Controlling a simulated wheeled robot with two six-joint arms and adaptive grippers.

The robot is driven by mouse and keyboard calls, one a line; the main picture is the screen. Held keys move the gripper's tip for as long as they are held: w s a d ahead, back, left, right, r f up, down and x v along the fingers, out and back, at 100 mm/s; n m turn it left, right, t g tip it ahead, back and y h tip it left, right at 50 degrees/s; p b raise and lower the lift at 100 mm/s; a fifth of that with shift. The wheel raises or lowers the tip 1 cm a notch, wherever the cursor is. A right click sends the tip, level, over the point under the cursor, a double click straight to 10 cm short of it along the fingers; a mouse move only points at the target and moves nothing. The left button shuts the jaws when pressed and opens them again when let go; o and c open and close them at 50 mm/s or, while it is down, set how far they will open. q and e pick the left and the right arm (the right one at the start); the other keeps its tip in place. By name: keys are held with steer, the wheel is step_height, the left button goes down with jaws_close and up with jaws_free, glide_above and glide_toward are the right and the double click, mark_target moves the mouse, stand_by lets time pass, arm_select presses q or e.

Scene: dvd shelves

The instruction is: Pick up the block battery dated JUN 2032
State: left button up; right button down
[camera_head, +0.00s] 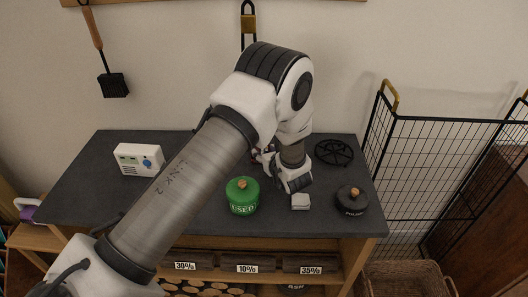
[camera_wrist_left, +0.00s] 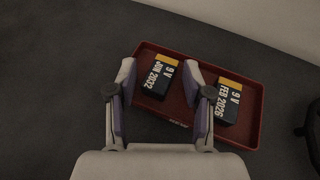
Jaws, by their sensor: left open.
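The block battery dated JUN 2032 (camera_wrist_left: 158,78), dark with an orange end, lies in a red tray (camera_wrist_left: 245,137) in the left wrist view. A second block battery, dated FEB 2026 (camera_wrist_left: 228,104), lies to its right in the same tray, beyond my right-hand finger. My left gripper (camera_wrist_left: 158,68) is open, its two fingers on either side of the JUN 2032 battery in the picture. I cannot tell how far above it they are. In the head view my arm hides the batteries and most of the tray. My right gripper is not in view.
A black wire rack (camera_head: 440,175) stands at right.

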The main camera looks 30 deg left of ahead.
arm_select(q)
jaws_close()
